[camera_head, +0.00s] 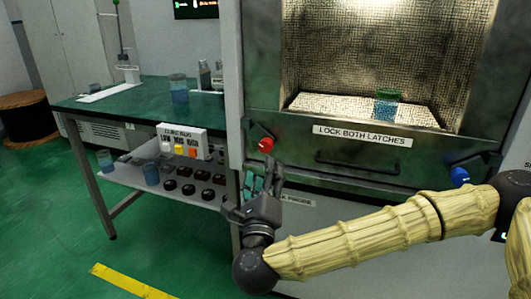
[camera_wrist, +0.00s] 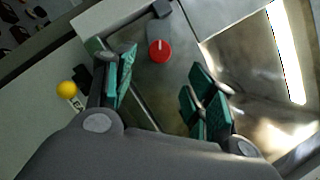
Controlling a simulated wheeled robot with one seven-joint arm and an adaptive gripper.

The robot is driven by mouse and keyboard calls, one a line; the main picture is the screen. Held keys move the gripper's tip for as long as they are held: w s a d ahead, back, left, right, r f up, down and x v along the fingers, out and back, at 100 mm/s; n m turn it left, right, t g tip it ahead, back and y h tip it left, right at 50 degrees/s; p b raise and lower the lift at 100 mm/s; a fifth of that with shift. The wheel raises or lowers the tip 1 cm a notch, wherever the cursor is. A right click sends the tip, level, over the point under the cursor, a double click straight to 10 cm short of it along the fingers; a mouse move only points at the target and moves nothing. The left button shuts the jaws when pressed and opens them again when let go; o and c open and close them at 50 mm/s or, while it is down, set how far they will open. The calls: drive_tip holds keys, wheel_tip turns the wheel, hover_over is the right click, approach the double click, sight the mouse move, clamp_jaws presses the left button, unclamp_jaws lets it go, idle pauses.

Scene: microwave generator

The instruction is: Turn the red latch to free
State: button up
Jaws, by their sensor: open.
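The red latch (camera_head: 266,144) is a round red knob at the left end of the machine's front panel, under the chamber opening. In the wrist view the red latch (camera_wrist: 159,51) lies ahead of my fingers, seen between their tips, with a pale mark line on its face. My gripper (camera_head: 262,178) is just below the latch in the head view. In the wrist view my gripper (camera_wrist: 163,85) has its green-padded fingers spread apart with nothing between them. The fingers look apart from the knob.
A blue latch (camera_head: 460,176) is at the panel's right end. A handle (camera_head: 358,163) runs between them under the "LOCK BOTH LATCHES" label (camera_head: 362,135). A green-and-blue container (camera_head: 386,104) stands in the chamber. A green-topped bench (camera_head: 140,105) is at left.

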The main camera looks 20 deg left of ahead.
sight(265, 148)
drive_tip(key=b+x, duration=0.1)
drive_tip(key=x, duration=0.9)
drive_tip(key=shift+w+a, duration=0.1)
drive_tip(key=c, duration=1)
